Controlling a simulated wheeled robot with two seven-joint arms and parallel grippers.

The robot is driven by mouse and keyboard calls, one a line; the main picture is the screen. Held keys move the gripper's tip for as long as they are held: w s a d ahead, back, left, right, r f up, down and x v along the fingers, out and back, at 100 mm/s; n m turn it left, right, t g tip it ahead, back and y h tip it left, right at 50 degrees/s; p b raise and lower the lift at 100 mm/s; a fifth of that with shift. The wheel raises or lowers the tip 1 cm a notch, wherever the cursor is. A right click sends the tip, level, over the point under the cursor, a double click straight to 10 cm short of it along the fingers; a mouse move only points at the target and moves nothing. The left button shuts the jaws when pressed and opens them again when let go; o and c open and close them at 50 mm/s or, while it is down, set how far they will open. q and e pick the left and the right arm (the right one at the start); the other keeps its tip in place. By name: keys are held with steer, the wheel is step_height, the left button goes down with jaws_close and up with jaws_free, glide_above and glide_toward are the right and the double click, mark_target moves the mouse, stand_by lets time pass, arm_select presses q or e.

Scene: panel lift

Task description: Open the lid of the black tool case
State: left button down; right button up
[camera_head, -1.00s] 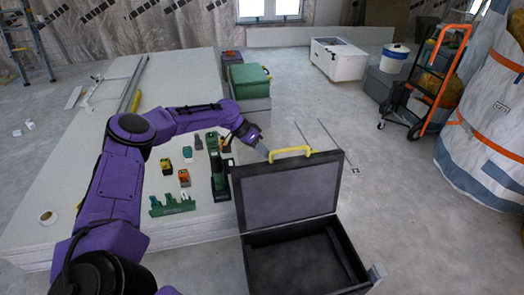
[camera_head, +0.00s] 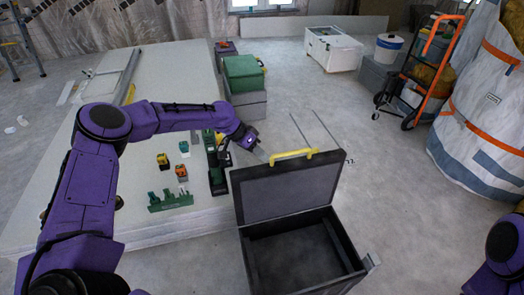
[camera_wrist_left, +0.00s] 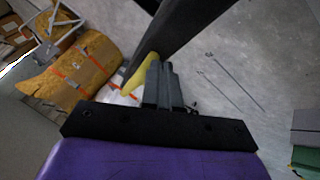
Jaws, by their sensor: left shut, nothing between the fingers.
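The black tool case (camera_head: 318,262) stands open in the lower middle of the head view, and the inside that shows looks empty. Its lid (camera_head: 285,187) is tilted up and back, with a yellow handle (camera_head: 292,154) on its top edge. My left gripper (camera_head: 266,157) is shut and empty, its fingertips just left of the handle. In the left wrist view the shut fingers (camera_wrist_left: 160,84) are beside the yellow handle (camera_wrist_left: 139,76) and the dark lid edge (camera_wrist_left: 192,28); I cannot tell whether they touch. Part of my right arm shows at the lower right; its gripper is out of view.
A stack of pale panels (camera_head: 60,160) on the left carries power tools and a green holder (camera_head: 170,202). A green case (camera_head: 243,73) stands on grey boxes behind. An orange hand truck (camera_head: 432,75) and a large white bag (camera_head: 488,130) stand right. Floor right of the lid is clear.

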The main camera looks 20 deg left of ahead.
arm_select(q)
steer(key=v, duration=1)
steer(key=shift+s+a, duration=0.25)
steer(key=shift+a, duration=0.15)
